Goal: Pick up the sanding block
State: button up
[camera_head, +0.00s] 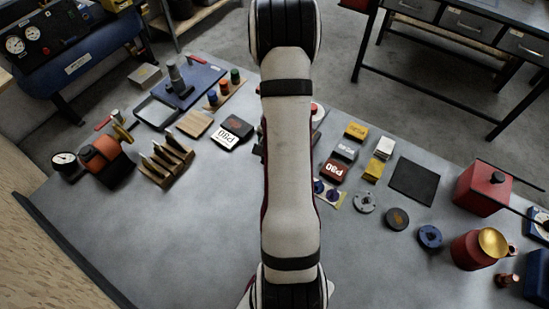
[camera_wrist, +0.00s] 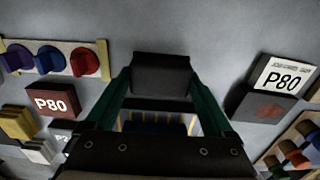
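In the wrist view a dark grey block (camera_wrist: 162,70), which I take to be the sanding block, lies between the tips of my gripper (camera_wrist: 161,84). The two green fingers stand wide apart, one along each side of it. Whether they press on it, and whether it rests on the grey surface, I cannot tell. In the head view my arm hides the gripper and most of this spot. Two labelled blocks lie nearby: a dark red P80 block (camera_wrist: 52,104), also in the head view (camera_head: 333,171), and a dark block with a white P80 label (camera_wrist: 281,78), also there (camera_head: 232,132).
Purple, blue and red knobs (camera_wrist: 49,60) lie at the wrist view's left. In the head view, a wooden rack (camera_head: 167,163) and orange tool (camera_head: 104,156) stand left, a red tin (camera_head: 484,190) and red pot (camera_head: 473,249) right. The front left of the table (camera_head: 150,240) is clear.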

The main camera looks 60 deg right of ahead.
jog(key=c, duration=0.7)
jog(key=shift+r, duration=0.1)
jog(key=shift+r, duration=0.3)
jog(key=r, duration=0.2)
jog(key=s+r, duration=0.1)
jog(key=r, duration=0.1)
jog(key=s+r, duration=0.6)
jog(key=s, duration=0.4)
jog(key=shift+s+d+r, duration=0.15)
jog(key=shift+s+d, duration=0.2)
jog(key=shift+d, duration=0.05)
